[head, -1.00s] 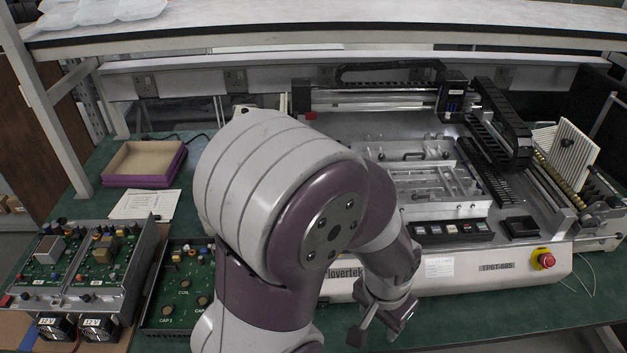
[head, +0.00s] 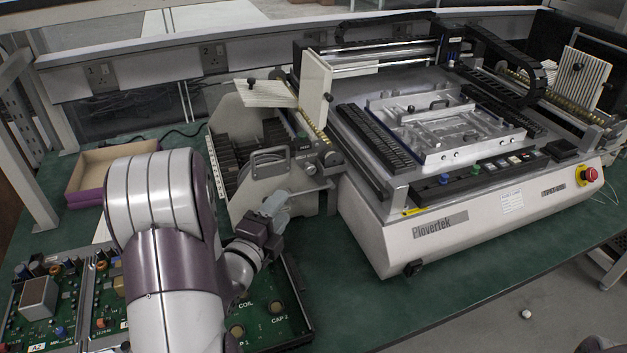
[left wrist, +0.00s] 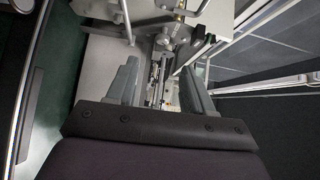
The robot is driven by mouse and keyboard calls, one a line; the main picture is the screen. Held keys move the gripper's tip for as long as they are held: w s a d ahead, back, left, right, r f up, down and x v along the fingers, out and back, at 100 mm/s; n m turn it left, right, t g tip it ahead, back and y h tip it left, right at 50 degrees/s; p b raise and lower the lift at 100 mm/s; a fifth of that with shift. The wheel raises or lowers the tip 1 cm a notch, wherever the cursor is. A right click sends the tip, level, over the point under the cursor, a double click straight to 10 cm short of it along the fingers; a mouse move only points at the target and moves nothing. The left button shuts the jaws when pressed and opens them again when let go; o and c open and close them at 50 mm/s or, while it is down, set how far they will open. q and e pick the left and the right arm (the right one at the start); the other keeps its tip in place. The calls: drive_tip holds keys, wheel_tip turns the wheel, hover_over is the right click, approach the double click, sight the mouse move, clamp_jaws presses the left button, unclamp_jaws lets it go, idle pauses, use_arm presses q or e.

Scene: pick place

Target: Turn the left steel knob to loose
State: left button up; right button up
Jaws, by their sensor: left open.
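My left gripper (head: 272,205) is in front of the grey feeder unit (head: 222,185) at the machine's left side. Its two grey fingers are apart in the left wrist view (left wrist: 160,88), with nothing held between them. A small round steel knob (head: 310,169) sits on the feeder's front end, just beyond and above the fingertips. A round metal knob also shows past the fingertips in the left wrist view (left wrist: 162,42); I cannot tell its turn position. No contact between fingers and knob is visible. My right gripper is not in view.
The white machine (head: 440,225) with a red stop button (head: 590,174) stands to the right. Bench is bare before the machine.

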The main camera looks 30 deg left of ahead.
sight(309, 172)
use_arm(q)
drive_tip(key=w, duration=0.8)
drive_tip(key=w+p, duration=0.1)
drive_tip(key=w, duration=0.3)
drive_tip(key=shift+a+r, duration=0.2)
drive_tip(key=shift+a, duration=0.1)
drive_tip(key=shift+c, duration=0.4)
